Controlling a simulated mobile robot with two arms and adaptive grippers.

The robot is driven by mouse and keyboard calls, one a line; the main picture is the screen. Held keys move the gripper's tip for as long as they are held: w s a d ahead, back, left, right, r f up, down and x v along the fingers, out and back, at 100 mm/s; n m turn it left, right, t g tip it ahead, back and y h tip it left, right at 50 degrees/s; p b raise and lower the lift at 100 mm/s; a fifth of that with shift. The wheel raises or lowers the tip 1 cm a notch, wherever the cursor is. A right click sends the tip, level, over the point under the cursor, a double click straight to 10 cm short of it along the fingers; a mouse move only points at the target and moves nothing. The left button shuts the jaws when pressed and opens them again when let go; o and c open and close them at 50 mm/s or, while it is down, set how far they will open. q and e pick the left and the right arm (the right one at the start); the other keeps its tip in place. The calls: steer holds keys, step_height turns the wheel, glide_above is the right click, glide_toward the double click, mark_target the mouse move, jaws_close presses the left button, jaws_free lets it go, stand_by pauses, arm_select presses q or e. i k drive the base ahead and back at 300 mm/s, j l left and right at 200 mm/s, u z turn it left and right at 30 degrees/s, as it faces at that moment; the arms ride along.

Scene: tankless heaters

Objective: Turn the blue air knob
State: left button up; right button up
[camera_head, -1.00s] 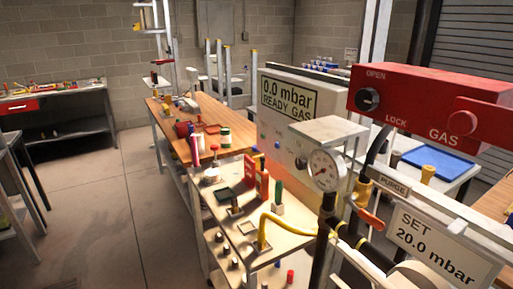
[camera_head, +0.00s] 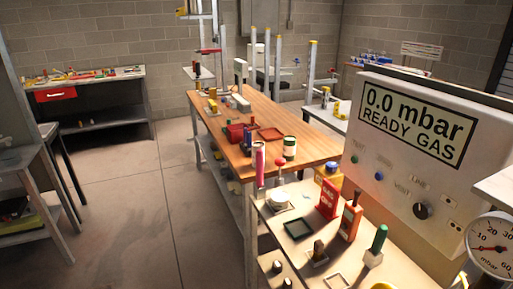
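No blue knob marked as air can be made out. The white control panel (camera_head: 440,180) stands at the right and its display (camera_head: 415,125) reads "0.0 mbar READY GAS". Below the display are a small green button (camera_head: 354,158), a small blue button (camera_head: 379,176) and a black knob (camera_head: 422,211). Neither of my grippers is in view.
A pale bench (camera_head: 270,220) in front holds red, orange and green-handled items. A wooden workbench (camera_head: 220,130) behind it carries cans and tools. Another bench (camera_head: 85,85) stands by the far left wall. The concrete floor (camera_head: 130,220) between is clear.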

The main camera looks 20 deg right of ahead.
mark_target(331, 166)
steer(key=i+j, duration=0.15)
steer(key=i, duration=0.65)
steer(key=i+j, duration=0.15)
steer(key=i, duration=0.7)
steer(key=i+j+z, duration=0.1)
steer(key=i+z, duration=0.2)
steer(key=z, duration=0.15)
steer(key=i+j+z, duration=0.2)
steer(key=z, duration=0.25)
steer(key=i+j+z, duration=0.3)
steer(key=z, duration=0.15)
steer(key=i+j+z, duration=0.2)
steer(key=j+z, duration=0.25)
